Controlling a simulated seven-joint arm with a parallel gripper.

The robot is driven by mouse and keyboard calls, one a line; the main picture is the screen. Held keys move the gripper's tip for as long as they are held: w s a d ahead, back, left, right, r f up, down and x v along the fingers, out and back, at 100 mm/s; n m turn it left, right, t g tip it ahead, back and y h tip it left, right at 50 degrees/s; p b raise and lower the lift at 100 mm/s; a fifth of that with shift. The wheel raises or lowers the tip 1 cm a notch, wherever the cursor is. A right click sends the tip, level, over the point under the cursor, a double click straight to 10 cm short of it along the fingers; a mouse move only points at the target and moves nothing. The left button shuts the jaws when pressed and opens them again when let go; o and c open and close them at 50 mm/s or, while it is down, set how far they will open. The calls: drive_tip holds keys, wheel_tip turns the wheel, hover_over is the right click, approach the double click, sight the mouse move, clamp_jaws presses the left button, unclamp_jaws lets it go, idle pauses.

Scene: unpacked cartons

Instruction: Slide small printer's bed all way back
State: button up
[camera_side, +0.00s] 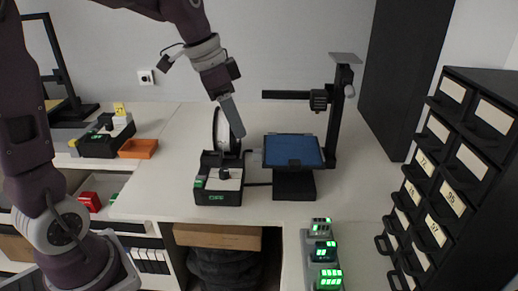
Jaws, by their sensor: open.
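The small printer stands on the white table in the middle of the view, with a black upright post (338,115) and a black base (293,187). Its blue bed (293,149) sits level above the base and sticks out to the left of the post. My gripper (239,133) points down from the upper left, just left of the bed's left edge. It is open, though its fingers overlap in this view. I see nothing held in it. I cannot tell whether it touches the bed or the ring-shaped spool behind it.
A control box (219,186) marked OFF stands left of the base, with a spool (219,130) behind it. A black drawer cabinet (468,165) is at the right. An orange tray (138,148) lies at the left. Green-lit displays (323,253) stand at the front.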

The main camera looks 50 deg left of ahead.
sight(258, 151)
drive_tip(key=w+a+f+m+h, duration=0.2)
drive_tip(key=w+a+f+m, duration=0.1)
drive_tip(key=w+a+f, duration=0.75)
drive_tip(key=x, duration=0.7)
drive_tip(key=shift+w+d+r, duration=0.1)
drive_tip(key=shift+w+d, duration=0.15)
drive_tip(key=shift+d, duration=0.1)
clamp_jaws()
drive_tip(key=shift+r, duration=0.1)
